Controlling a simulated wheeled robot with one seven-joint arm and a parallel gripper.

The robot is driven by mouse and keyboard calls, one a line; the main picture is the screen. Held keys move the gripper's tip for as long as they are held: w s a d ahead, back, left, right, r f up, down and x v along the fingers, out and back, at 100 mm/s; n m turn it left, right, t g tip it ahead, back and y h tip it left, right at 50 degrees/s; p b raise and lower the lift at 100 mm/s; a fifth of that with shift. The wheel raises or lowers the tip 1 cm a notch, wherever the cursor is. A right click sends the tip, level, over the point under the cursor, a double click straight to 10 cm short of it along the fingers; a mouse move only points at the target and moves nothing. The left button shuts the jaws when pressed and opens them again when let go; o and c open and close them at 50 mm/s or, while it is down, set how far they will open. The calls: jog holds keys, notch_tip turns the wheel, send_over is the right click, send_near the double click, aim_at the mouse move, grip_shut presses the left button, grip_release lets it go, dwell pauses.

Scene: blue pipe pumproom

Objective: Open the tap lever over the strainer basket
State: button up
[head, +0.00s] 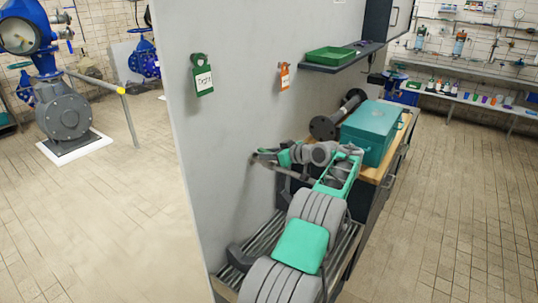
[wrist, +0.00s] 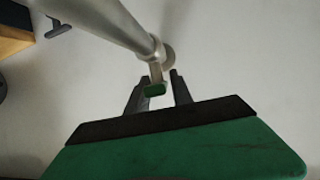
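In the wrist view a pale metal tap pipe (wrist: 105,22) runs from the top left to a joint near the wall. A short stem hangs from it and ends in a small green lever (wrist: 155,90). My gripper (wrist: 158,78) has its two dark fingers apart, one on each side of the green lever. The lever sits between the fingertips; I cannot tell whether either finger touches it. In the head view my gripper (head: 262,157) is close to the grey partition, and the lever is too small to make out there. I cannot identify the strainer basket in either view.
A teal box (head: 368,133) and a dark flanged pipe piece (head: 337,116) stand on the wooden bench beside my arm. A shelf (head: 340,62) with a green tray (head: 330,56) is above. A slatted rack (head: 237,277) lies below. The grey partition (head: 235,135) bounds the left side.

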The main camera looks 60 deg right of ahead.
jog(key=shift+o, duration=1.3)
jog(key=shift+s, duration=0.1)
jog(key=b+v, duration=0.1)
jog(key=v, duration=0.6)
jog(key=shift+s, duration=0.1)
jog(key=shift+s+r, duration=0.2)
jog(key=shift+s, duration=0.05)
jog(key=shift+w, duration=0.1)
